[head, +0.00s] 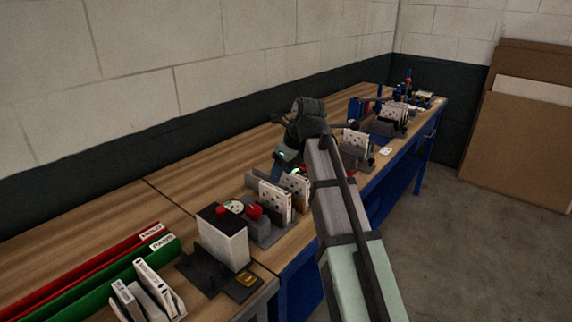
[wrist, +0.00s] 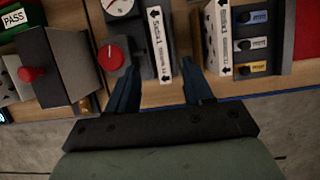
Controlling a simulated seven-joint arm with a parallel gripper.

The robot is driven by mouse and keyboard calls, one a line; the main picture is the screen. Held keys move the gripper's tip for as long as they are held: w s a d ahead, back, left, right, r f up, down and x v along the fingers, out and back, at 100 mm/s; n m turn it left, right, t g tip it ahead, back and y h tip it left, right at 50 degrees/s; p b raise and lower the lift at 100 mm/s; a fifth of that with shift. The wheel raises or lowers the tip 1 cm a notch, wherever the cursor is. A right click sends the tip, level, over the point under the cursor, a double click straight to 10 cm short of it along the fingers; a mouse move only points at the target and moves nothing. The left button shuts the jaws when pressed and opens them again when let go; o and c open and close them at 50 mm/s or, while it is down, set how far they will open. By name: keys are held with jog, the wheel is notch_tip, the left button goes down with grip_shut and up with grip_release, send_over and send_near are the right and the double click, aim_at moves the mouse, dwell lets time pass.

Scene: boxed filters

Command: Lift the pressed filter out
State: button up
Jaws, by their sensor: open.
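A white filter with a black-lettered, arrowed label (wrist: 160,45) stands edge-up in a dark fixture beside a gauge (wrist: 121,5) and a red knob (wrist: 113,55). My gripper (wrist: 158,68) is open and empty, with its dark fingers on either side of the line of this filter, near its closer end. I cannot tell whether they touch it. A second labelled filter (wrist: 219,40) stands to the right, just beyond the right finger. In the head view my gripper (head: 284,162) is partly hidden by my arm, above and behind the filters (head: 274,200) in the grey fixture.
A grey-white box with a red knob (head: 226,243) stands left of the fixture. A green PASS tray (head: 100,280) and red HOLD tray (head: 85,262) lie at the left. Coloured tabs (wrist: 258,43) sit right of the second filter. More filter racks (head: 392,115) stand farther along the bench.

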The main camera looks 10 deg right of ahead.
aim_at(274, 189)
jog(key=x, duration=1.1)
jog(key=shift+c, duration=0.3)
grip_shut()
jog(key=shift+s+a+r, duration=0.1)
jog(key=shift+s+a, duration=0.1)
jog(key=shift+s, duration=0.05)
dwell(0.9)
jog(key=shift+o, duration=0.7)
grip_release()
